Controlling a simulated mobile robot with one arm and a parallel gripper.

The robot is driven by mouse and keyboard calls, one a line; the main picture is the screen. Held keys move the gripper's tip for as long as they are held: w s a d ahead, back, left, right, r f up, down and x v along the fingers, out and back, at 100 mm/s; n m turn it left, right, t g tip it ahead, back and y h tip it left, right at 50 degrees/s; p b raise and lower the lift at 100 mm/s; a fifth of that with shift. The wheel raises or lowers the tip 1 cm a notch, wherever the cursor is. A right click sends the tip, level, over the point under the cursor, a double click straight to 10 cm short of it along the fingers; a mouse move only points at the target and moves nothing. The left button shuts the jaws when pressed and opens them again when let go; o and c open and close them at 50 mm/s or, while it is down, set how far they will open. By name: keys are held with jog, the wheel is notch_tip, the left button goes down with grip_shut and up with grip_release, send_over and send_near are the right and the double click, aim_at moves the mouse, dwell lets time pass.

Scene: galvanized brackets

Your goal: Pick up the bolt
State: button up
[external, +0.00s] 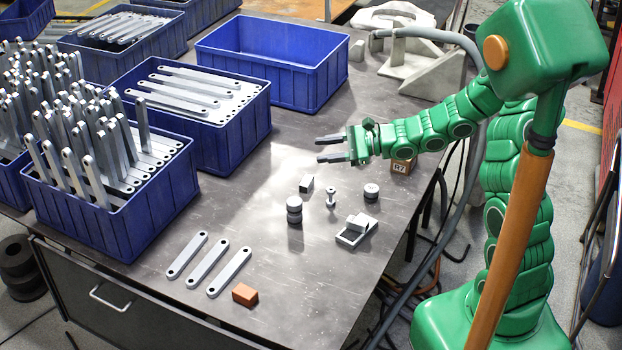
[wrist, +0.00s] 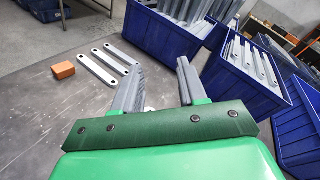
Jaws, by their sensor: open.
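The bolt (external: 331,197) is a small silver piece standing upright on the grey metal table (external: 260,250), among a few small parts. My gripper (external: 322,149) is open and empty, held above the table, behind the bolt in the external view and pointing left. In the wrist view its two grey fingers (wrist: 158,78) are spread apart with bare table between them. I cannot make out the bolt there; a small pale shape low beside the left finger is mostly hidden.
Near the bolt are dark stacked discs (external: 294,209), a small block (external: 306,183), a round knob (external: 371,192) and a grey device (external: 356,229). Three flat brackets (external: 208,267) and an orange block (external: 245,294) lie at the front. Blue bins (external: 270,75) line the left and back.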

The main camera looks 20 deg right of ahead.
jog(key=w+d+f+m+t+h, duration=0.1)
jog(key=w+d+f+m+t, duration=0.15)
jog(key=f, duration=0.25)
jog(key=w+d+f+m+t+h, duration=0.1)
jog(key=w+d+f+m, duration=0.15)
jog(key=f, duration=0.35)
jog(key=m+h, duration=0.4)
jog(key=m, duration=0.2)
send_near(330, 201)
jog(key=shift+w+a+f+t, duration=0.2)
jog(key=shift+w, duration=0.25)
jog(key=shift+w+a+f+t, duration=0.15)
jog(key=shift+w+a+f, duration=0.1)
jog(key=shift+w, duration=0.25)
jog(key=shift+a+r+x, duration=0.15)
jog(key=shift+x, duration=1.75)
jog(key=shift+a+r+x, duration=0.1)
jog(key=shift+x, duration=1.75)
jog(key=shift+s, duration=0.1)
grip_shut()
jog(key=shift+r, duration=5)
